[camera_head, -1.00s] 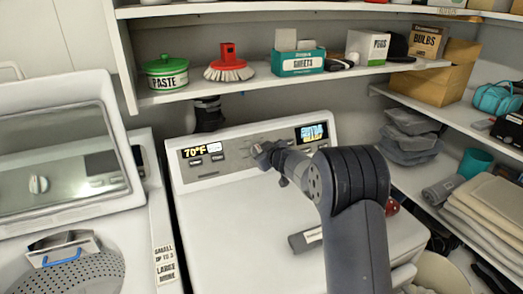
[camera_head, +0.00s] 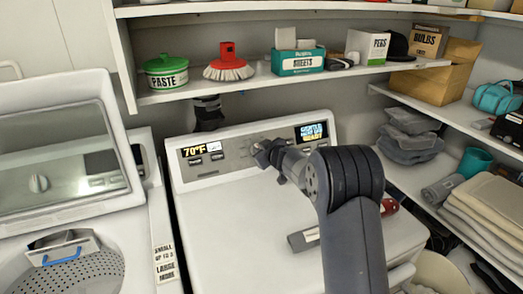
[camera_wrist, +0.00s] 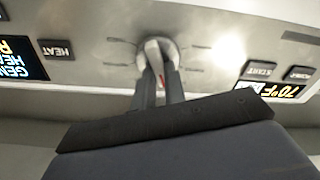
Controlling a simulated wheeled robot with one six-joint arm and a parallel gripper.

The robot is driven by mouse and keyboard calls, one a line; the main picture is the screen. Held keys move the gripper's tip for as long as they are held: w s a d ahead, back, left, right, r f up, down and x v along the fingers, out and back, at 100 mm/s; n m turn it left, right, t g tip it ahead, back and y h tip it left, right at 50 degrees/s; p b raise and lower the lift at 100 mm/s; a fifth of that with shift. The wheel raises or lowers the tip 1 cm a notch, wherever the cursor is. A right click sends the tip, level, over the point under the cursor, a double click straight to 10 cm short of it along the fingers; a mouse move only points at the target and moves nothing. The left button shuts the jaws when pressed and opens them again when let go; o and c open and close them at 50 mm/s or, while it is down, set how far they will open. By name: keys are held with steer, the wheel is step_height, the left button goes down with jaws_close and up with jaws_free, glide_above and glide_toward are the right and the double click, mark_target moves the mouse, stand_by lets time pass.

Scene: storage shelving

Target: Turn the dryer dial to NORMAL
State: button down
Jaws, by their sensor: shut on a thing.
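The white dryer (camera_head: 225,205) stands in the middle of the head view, its control panel (camera_head: 235,150) along the back. My gripper (camera_head: 264,153) is at the panel's middle and covers the dial there. In the wrist view, seen upside down, my gripper (camera_wrist: 158,72) is shut on the grip of the round silver dial (camera_wrist: 168,48). Small marks surround the dial, but I cannot read them. A display (camera_head: 313,132) right of the dial seems to read "GENTLE HEAT READY". It is partly cut off in the wrist view (camera_wrist: 18,60).
The 70°F display (camera_head: 193,152) and buttons are left of the dial. A HEAT button (camera_wrist: 57,50) is beside it. A shelf (camera_head: 200,95) with a paste pot, brush and boxes hangs above the dryer. A washer (camera_head: 60,200) stands open at left.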

steer(key=shift+n, duration=0.3)
steer(key=n+p, duration=0.2)
steer(key=n, duration=0.4)
steer(key=n+g+p, duration=0.1)
steer(key=n+p, duration=0.1)
steer(key=n, duration=0.4)
steer(key=shift+s+a+f+n, duration=0.1)
steer(key=shift+s+f+n, duration=0.1)
steer(key=shift+n, duration=0.2)
steer(key=n, duration=0.4)
steer(key=shift+f+n, duration=0.2)
steer(key=shift+n, duration=0.2)
steer(key=c, duration=1.5)
jaws_free()
steer(key=shift+o, duration=0.2)
